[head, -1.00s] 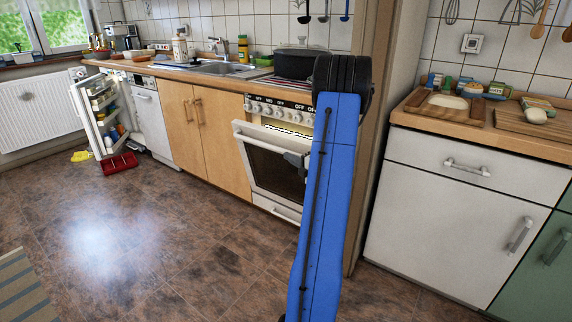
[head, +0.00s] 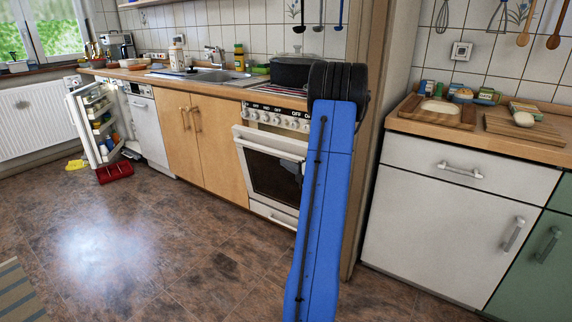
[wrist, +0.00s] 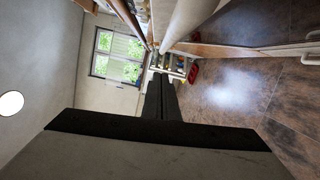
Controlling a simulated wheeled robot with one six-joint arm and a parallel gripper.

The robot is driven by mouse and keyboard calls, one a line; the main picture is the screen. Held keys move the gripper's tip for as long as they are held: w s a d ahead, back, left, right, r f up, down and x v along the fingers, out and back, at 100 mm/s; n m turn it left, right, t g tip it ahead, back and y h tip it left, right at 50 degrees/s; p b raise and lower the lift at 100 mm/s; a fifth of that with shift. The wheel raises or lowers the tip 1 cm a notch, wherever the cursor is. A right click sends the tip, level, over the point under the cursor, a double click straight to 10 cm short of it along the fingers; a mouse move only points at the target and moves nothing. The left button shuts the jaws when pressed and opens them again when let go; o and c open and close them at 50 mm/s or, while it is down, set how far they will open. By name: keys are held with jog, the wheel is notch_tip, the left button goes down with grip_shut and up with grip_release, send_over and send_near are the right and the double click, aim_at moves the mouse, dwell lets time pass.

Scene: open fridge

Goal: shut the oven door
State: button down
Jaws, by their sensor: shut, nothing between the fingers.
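The white oven door (head: 272,172), with its dark window and pale handle bar, is below the knob panel in the head view. It stands almost upright, close to the oven front (head: 280,118); I cannot tell whether it is fully flush. My gripper (wrist: 161,82) shows in the wrist view with its dark fingers together and nothing between them. In the head view my blue arm hides the door's right side. A small dark part of my gripper (head: 291,166) shows at the door's right side; contact is unclear.
A fridge (head: 88,125) stands open at the far left, with a red tray (head: 115,173) on the floor by it. Wooden cabinets (head: 205,140) are left of the oven, and a white cabinet (head: 450,220) is at the right. The floor in front is clear.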

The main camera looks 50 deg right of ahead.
jog(key=s+a, duration=0.1)
jog(key=s, duration=0.7)
jog(key=shift+s, duration=0.4)
jog(key=shift+a, duration=0.1)
